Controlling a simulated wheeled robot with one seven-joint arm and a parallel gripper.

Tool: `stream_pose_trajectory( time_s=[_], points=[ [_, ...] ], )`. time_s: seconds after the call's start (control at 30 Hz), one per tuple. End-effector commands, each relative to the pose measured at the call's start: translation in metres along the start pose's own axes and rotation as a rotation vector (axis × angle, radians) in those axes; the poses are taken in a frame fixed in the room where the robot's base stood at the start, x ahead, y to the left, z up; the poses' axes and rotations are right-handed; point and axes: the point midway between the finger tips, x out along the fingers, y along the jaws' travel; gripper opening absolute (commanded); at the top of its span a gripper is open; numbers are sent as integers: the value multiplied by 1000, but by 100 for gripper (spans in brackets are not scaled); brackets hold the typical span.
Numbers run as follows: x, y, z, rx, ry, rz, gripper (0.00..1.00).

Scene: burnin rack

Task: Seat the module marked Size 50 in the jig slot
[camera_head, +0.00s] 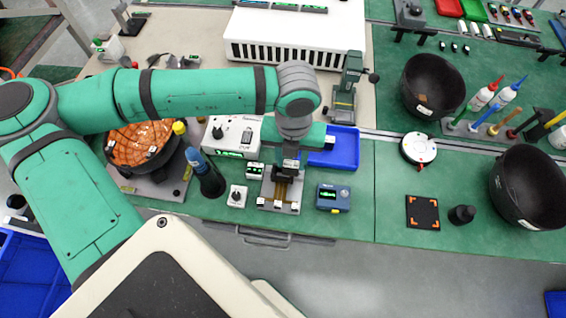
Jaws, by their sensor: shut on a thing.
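My gripper (287,178) points down over the grey jig (279,207) near the front edge of the green bench, and it is shut on a small module. The module is mostly hidden by the fingers and the wrist, and I cannot read any Size 50 mark on it. The jig is a pale plate with brownish strips running up its middle under the gripper. I cannot tell whether the module touches the slot or is above it.
A blue meter (333,198) stands just right of the jig. A blue tray (345,150) and a green press (346,88) are behind.

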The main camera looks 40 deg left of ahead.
Motion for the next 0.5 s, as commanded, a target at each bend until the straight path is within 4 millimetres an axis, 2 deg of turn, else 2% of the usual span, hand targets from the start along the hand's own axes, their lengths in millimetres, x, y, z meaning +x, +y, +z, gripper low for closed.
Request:
stream_pose_trajectory(
  time_s=[0.13, 0.37, 0.5],
  points=[
    [18, 13, 8, -4, 1, 0, 11],
    [28, 20, 13, -2, 0, -1, 11],
    [44, 24, 15, -2, 2, -1, 11]
  ],
)
